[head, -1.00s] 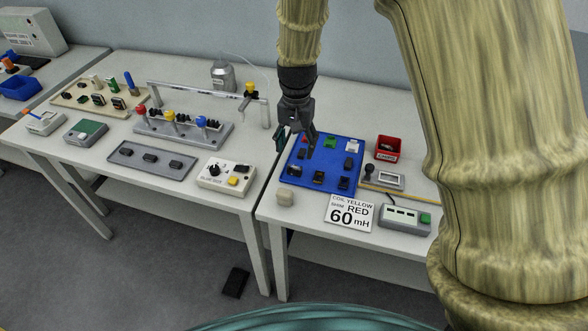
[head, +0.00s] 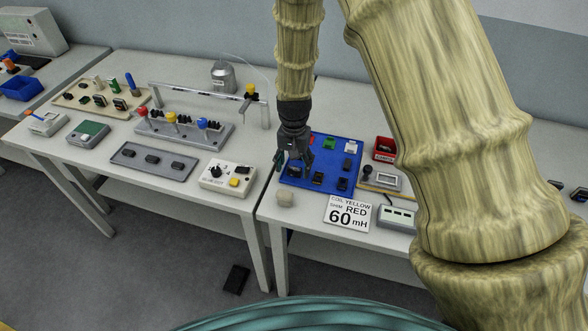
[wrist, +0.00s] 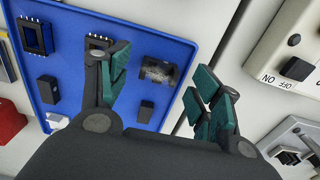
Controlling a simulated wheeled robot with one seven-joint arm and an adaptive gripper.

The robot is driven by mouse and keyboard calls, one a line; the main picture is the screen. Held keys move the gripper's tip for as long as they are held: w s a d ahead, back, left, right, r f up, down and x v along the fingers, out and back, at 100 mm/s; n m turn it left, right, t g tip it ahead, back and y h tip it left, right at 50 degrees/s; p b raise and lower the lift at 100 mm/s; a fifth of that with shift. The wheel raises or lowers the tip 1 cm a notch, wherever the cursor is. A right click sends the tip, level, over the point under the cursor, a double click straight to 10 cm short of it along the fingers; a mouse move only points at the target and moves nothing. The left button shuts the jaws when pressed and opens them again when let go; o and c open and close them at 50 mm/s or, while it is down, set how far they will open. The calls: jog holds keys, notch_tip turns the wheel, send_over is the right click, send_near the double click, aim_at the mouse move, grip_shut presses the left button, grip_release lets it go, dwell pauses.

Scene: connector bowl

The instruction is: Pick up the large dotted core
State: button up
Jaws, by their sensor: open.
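The dotted core (wrist: 160,72), a dark block with pale speckles, lies on the blue mat in the wrist view. In the head view I take it to be the dark piece (head: 293,172) at the mat's front left. My gripper (head: 293,160) is open and empty, above the mat's left part in the head view. In the wrist view, my gripper (wrist: 165,78) has the speckled core in the gap between its fingers, nearer the left finger. The fingers look higher than the core; contact is not visible.
Two other dark cores (head: 318,178) (head: 342,184) lie to its right on the blue mat (head: 330,192). A small black block (wrist: 146,110) lies close by. A control box (head: 228,176) stands left.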

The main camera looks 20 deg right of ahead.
jog(key=shift+f, duration=0.7)
jog(key=c, duration=1.1)
jog(key=shift+r, duration=0.1)
